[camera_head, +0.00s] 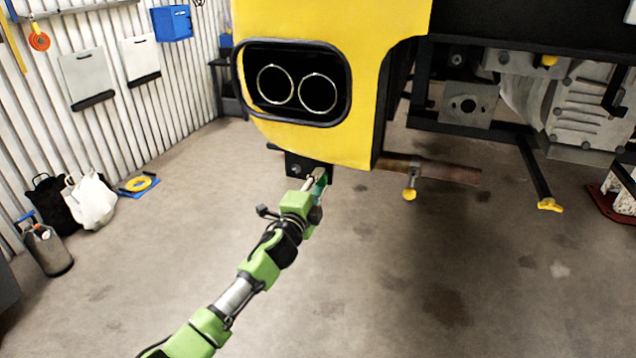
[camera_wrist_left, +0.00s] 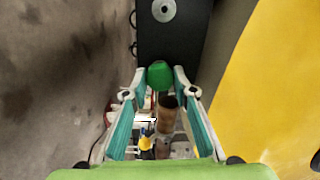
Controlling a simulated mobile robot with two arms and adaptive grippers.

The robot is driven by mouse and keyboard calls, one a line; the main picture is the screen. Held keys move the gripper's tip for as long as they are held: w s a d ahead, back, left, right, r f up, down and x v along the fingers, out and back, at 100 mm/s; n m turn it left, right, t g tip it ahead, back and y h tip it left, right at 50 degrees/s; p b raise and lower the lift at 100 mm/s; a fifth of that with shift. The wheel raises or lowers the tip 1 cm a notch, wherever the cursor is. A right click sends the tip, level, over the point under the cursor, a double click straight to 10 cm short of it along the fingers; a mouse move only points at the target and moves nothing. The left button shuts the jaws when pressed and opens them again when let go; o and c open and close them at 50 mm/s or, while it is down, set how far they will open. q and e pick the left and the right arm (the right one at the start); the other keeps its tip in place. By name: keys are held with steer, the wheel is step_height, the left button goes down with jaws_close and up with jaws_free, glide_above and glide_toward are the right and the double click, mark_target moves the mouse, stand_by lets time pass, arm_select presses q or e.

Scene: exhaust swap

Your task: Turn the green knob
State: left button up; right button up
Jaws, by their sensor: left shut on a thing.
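The green knob (camera_wrist_left: 160,75) shows in the left wrist view as a rounded bright green piece against a dark plate (camera_wrist_left: 172,35). My left gripper (camera_wrist_left: 160,78) has its two teal-padded fingers on either side of the knob, shut on it. In the head view my left gripper (camera_head: 317,180) is at the dark bracket (camera_head: 296,166) below the yellow body panel (camera_head: 390,60). The knob cannot be told apart from the teal fingers there. My right gripper is in neither view.
A brown pipe (camera_head: 445,171) runs right from behind the yellow panel, with a yellow knob (camera_head: 409,194) hanging under it. Twin exhaust openings (camera_head: 297,90) sit above my gripper. Bags (camera_head: 90,200) and a grey canister (camera_head: 48,250) stand at the left wall.

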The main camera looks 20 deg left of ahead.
arm_select(q)
steer(key=shift+m+p, duration=0.55)
steer(key=shift+m, duration=3.55)
steer(key=shift+d+f, duration=0.1)
steer(key=o, duration=1.1)
steer(key=s, duration=1.2)
steer(key=shift+a, duration=0.2)
